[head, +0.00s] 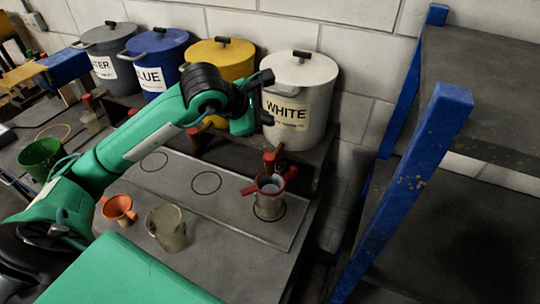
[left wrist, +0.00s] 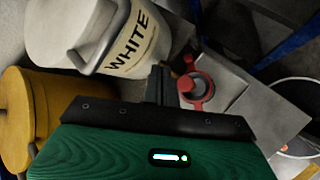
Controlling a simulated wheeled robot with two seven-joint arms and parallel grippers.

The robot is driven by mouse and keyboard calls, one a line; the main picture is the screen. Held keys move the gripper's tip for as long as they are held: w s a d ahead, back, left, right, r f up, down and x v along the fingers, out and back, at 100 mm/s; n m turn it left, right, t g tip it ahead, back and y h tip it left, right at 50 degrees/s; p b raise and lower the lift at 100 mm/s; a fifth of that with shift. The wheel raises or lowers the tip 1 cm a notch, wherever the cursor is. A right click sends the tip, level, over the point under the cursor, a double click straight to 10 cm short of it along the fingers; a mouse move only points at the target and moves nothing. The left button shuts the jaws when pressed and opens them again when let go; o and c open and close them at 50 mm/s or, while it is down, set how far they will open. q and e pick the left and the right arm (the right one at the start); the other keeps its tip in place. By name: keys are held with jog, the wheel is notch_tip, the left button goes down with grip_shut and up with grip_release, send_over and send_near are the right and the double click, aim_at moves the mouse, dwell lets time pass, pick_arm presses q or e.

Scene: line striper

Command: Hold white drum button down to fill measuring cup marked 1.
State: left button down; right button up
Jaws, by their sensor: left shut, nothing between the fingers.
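The white drum (head: 312,75), labelled WHITE, stands at the right end of the drum row and shows at the upper left in the left wrist view (left wrist: 75,25). Its red tap (head: 275,158) sits low on its front; I cannot make out the button. A clear measuring cup with a red rim and handles (head: 268,208) stands below the tap on a marked circle; it also shows in the left wrist view (left wrist: 195,88). I cannot read its mark. My left gripper (left wrist: 160,85) is shut and empty, in front of the white drum, above and left of the tap. My right gripper is not in view.
Yellow (head: 222,58), blue (head: 165,75) and grey (head: 108,40) drums stand left of the white one. A clear cup (head: 168,230) and an orange funnel (head: 118,208) are on the bench. A blue-framed shelf (head: 405,185) stands close on the right.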

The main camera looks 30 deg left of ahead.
pick_arm(q)
jog(key=b, duration=0.5)
send_over(266, 158)
notch_tip(266, 158, down, 8)
jog(key=shift+r, duration=0.1)
jog(key=shift+f+b, duration=0.45)
dwell(1.4)
jog(key=shift+f+b, duration=0.4)
jog(key=shift+b, duration=0.35)
jog(key=shift+f+b, duration=0.45)
jog(key=shift+b, duration=0.2)
dwell(3.7)
